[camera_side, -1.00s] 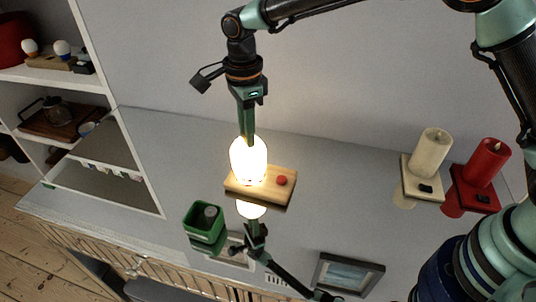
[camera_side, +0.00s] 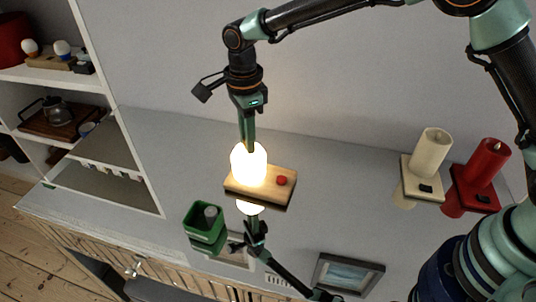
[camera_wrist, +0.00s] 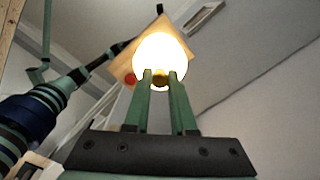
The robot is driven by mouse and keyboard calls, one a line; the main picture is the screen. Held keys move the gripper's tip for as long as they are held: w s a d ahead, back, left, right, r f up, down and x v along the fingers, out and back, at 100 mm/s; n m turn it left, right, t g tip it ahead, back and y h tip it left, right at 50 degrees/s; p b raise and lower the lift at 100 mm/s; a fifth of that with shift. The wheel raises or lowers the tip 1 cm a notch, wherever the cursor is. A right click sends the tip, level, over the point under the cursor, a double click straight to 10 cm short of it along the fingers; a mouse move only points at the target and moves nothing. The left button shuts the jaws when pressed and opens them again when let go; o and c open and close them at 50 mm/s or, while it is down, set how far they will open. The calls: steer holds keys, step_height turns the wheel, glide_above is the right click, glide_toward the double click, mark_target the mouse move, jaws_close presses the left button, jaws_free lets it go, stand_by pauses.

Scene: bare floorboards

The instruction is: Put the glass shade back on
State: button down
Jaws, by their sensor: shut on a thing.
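The glass shade (camera_side: 248,166) glows bright white, upright at the left part of a wooden lamp base (camera_side: 272,190) with a red button (camera_side: 281,181). My gripper (camera_side: 250,147) points down and is shut on the top of the shade. In the wrist view, the two fingertips (camera_wrist: 164,76) close around a small brass-coloured knob (camera_wrist: 160,80) against the glowing shade (camera_wrist: 158,52). The glare hides the shade's lower rim, so I cannot tell whether it touches the base. The red button also shows in the wrist view (camera_wrist: 130,79).
A green open container (camera_side: 204,224) stands to the left of the lamp on the shiny grey top. A cream candle (camera_side: 432,153) and a red candle (camera_side: 487,160) stand on small bases at the right. A framed picture (camera_side: 347,272) is at the front. Shelves fill the left.

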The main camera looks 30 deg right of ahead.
steer(key=shift+f, duration=0.4)
steer(key=c, duration=0.7)
jaws_free()
steer(key=shift+r, duration=0.1)
steer(key=shift+r, duration=3.45)
